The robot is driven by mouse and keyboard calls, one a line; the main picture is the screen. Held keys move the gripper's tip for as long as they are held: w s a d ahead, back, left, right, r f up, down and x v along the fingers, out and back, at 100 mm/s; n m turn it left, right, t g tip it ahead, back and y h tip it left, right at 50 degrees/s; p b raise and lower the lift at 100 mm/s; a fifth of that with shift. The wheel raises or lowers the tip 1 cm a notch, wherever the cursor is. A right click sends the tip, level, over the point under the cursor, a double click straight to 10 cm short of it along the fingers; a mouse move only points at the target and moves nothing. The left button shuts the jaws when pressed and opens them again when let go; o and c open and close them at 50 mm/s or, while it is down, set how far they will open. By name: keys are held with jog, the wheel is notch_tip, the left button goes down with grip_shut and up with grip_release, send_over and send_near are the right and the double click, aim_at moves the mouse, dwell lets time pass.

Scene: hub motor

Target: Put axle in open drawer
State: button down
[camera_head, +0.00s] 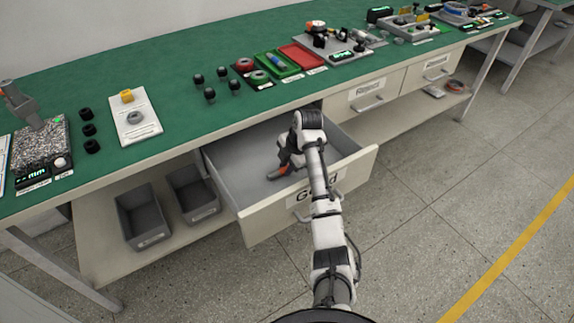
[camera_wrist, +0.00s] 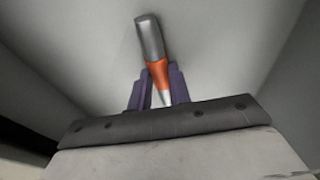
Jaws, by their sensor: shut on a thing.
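The axle (camera_wrist: 150,42) is a grey rod with an orange band and a pale tapered end. In the wrist view it sits between the two purple fingers of my gripper (camera_wrist: 158,88), which is shut on it. The open drawer (camera_head: 255,152), labelled "Good", is pulled out below the green bench. In the head view my gripper (camera_head: 283,172) is inside the drawer's outline, with an orange part showing at its tip. The pale drawer floor fills the wrist view behind the axle. I cannot tell whether the axle touches the floor.
The drawer's front panel (camera_head: 270,222) and side walls surround my gripper. A shut drawer labelled "Reject" (camera_head: 362,97) is to the right. Grey bins (camera_head: 145,215) stand on the lower shelf at left. The green bench top (camera_head: 180,85) overhangs the drawer's back and carries several parts.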

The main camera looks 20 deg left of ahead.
dwell(0.3)
jog(key=c, duration=1.3)
grip_release()
jog(key=shift+o, duration=0.5)
jog(key=o, duration=0.4)
jog(key=shift+s+f, duration=0.1)
jog(key=shift+c, duration=0.2)
jog(key=shift+r+p, duration=2.75)
jog(key=shift+r, duration=0.9)
